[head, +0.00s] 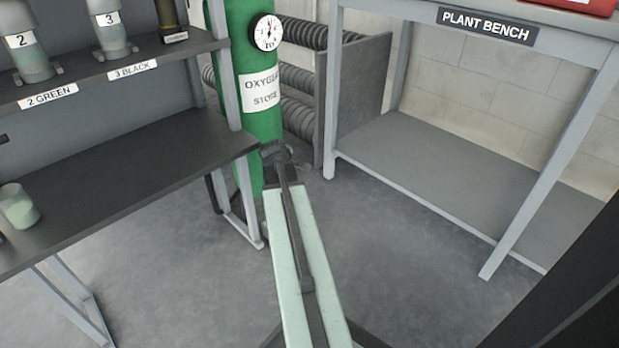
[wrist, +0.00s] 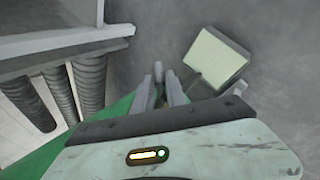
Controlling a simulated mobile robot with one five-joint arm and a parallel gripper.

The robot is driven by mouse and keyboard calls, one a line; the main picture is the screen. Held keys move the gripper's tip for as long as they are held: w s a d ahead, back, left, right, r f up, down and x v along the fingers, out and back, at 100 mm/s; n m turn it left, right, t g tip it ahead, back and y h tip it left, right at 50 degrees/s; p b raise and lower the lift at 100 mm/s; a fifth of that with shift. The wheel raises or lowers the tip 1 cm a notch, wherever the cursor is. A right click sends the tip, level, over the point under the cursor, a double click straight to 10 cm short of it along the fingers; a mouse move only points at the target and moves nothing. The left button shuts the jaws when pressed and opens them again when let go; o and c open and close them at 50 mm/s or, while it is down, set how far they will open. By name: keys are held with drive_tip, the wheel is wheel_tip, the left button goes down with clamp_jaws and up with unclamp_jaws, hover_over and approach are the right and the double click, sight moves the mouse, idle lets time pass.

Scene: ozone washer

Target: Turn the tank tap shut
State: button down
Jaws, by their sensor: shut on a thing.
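The green tank (head: 236,128), labelled "OXYGEN STORE", stands upright beyond my arm in the head view, with a round white gauge (head: 266,33) on its upper front. My gripper (head: 275,150) is at the right front side of the tank, below the label. In the wrist view the two grey fingers (wrist: 160,80) are close together, with the green tank (wrist: 38,160) at lower left. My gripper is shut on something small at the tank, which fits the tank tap.
A dark shelf unit (head: 110,180) with bottles stands on the left, its corner close to my gripper. The plant bench (head: 450,180) stands on the right. Coiled hoses (head: 300,80) are behind the tank, also in the wrist view (wrist: 90,85). Floor between shelf and bench is clear.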

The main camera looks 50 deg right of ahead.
drive_tip(key=shift+w+a, duration=0.1)
drive_tip(key=shift+a, duration=0.2)
drive_tip(key=c, duration=1.4)
unclamp_jaws()
drive_tip(key=shift+o, duration=0.2)
drive_tip(key=shift+d, duration=0.1)
drive_tip(key=shift+r, duration=0.15)
drive_tip(key=p+v, duration=0.6)
drive_tip(key=v, duration=0.1)
drive_tip(key=shift+a+r, duration=0.2)
drive_tip(key=shift+a, duration=0.05)
